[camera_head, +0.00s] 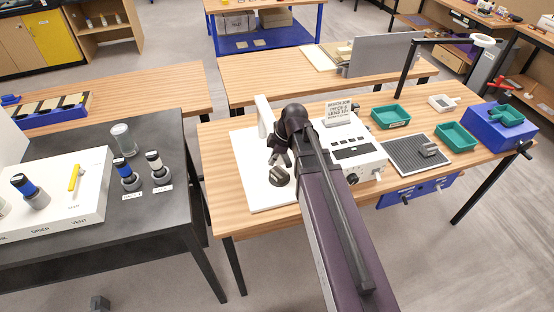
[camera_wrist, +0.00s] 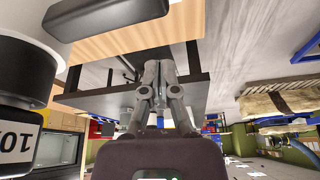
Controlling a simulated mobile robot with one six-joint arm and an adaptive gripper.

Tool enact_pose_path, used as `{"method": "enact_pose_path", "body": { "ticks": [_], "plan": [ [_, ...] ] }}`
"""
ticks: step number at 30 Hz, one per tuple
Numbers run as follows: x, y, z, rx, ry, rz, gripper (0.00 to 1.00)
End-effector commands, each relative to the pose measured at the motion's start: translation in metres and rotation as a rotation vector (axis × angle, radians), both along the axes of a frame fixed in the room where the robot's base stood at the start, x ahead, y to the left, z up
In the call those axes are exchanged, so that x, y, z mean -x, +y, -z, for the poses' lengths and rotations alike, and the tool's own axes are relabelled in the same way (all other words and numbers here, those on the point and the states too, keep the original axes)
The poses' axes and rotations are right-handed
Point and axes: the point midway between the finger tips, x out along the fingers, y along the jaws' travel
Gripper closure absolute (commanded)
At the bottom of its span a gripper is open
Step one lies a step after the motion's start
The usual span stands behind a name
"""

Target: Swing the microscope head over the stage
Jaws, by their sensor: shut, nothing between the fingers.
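The microscope's white upright (camera_head: 264,117) rises at the back of a white base board (camera_head: 251,182) on the middle wooden bench. A small dark round part (camera_head: 279,178), perhaps the stage, shows on the board below my gripper. My arm hides much of the microscope, and I cannot make out its head in the head view. In the wrist view a large black and white round body (camera_wrist: 22,72) with an upside-down "10X" label fills the left edge, close to my gripper. My gripper (camera_wrist: 158,68) is shut and empty, apart from that body.
A white control box (camera_head: 357,157) with a sign (camera_head: 339,113) stands right of my arm. Green trays (camera_head: 390,117), a dark ribbed mat (camera_head: 405,160) and a blue box (camera_head: 487,128) lie farther right. A dark bench (camera_head: 130,235) stands left, across a narrow gap.

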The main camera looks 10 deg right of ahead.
Motion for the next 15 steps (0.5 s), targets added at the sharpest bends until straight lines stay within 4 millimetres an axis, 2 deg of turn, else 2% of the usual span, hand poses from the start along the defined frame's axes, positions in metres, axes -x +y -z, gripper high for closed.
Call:
{"method": "enact_pose_path", "body": {
  "ticks": [1, 15],
  "plan": [
    [0.0, -0.002, -0.01, 0.0, 0.0, 0.0, 1.0],
    [-0.002, -0.016, -0.048, -0.001, 0.0, 0.0, 1.0]
  ]
}}
